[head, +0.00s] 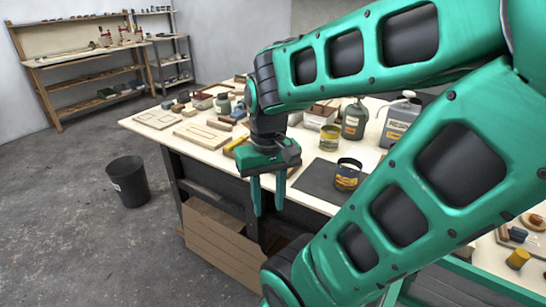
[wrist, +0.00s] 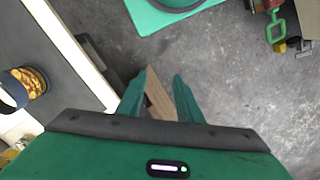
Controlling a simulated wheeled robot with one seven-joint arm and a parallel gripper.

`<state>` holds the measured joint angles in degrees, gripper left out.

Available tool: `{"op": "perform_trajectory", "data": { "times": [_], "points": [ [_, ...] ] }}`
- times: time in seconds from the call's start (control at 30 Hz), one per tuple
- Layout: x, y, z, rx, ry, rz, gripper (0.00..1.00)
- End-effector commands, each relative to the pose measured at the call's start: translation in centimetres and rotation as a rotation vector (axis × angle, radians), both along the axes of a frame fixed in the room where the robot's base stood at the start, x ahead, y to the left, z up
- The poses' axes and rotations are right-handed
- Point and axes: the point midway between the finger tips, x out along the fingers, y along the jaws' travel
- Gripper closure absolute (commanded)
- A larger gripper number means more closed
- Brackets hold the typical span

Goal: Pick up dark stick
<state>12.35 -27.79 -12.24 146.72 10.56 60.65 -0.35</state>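I cannot pick out a dark stick for certain in either view; the small pieces on the workbench (head: 150,132) are too small to tell apart, and my arm covers part of the top. My gripper (head: 268,212) hangs just off the bench's front edge, fingers pointing down. In the wrist view my gripper (wrist: 161,82) shows two green fingers apart with nothing between them. Beneath them are the grey floor and a strip of brown board (wrist: 159,97).
A dark mat (head: 312,184) bears a jar (head: 347,176). Behind stand another jar (head: 329,138), a canister (head: 354,122) and a labelled can (head: 398,125). Flat wooden boards (head: 200,135) lie at the left. A black bin (head: 128,182) and cardboard (head: 222,243) stand on the floor.

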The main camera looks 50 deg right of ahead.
Motion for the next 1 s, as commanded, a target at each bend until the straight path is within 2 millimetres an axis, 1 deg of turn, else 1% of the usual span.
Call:
{"op": "perform_trajectory", "data": {
  "times": [0.03,0.07,0.17,0.27,0.3,0.37,0.4,0.5,0.6,0.7,0.77,0.87,1.0],
  "points": [
    [-0.1,-0.4,0.7,-0.003,-0.015,-0.027,0.67],
    [0.3,-0.7,1.0,-0.003,-0.016,-0.049,0.67],
    [2.5,-2.6,2.5,-0.006,-0.014,-0.164,0.67],
    [5.4,-5.4,4.6,-0.01,-0.013,-0.338,0.67],
    [6.6,-6.7,5.4,-0.011,-0.014,-0.412,0.67],
    [8.2,-8.7,6.5,-0.013,-0.012,-0.521,0.67],
    [9.2,-10.0,7.1,-0.015,-0.012,-0.589,0.67],
    [11.2,-13.1,8.4,-0.018,-0.011,-0.737,0.67],
    [12.4,-15.4,9.2,-0.02,-0.011,-0.844,0.67],
    [13.1,-16.8,9.5,-0.022,-0.009,-0.908,0.67],
    [13.3,-17.2,9.3,-0.022,-0.008,-0.926,0.67],
    [13.3,-17.4,8.3,-0.022,-0.008,-0.936,0.67],
    [13.3,-17.3,6.1,-0.021,-0.006,-0.935,0.67]
  ]
}}
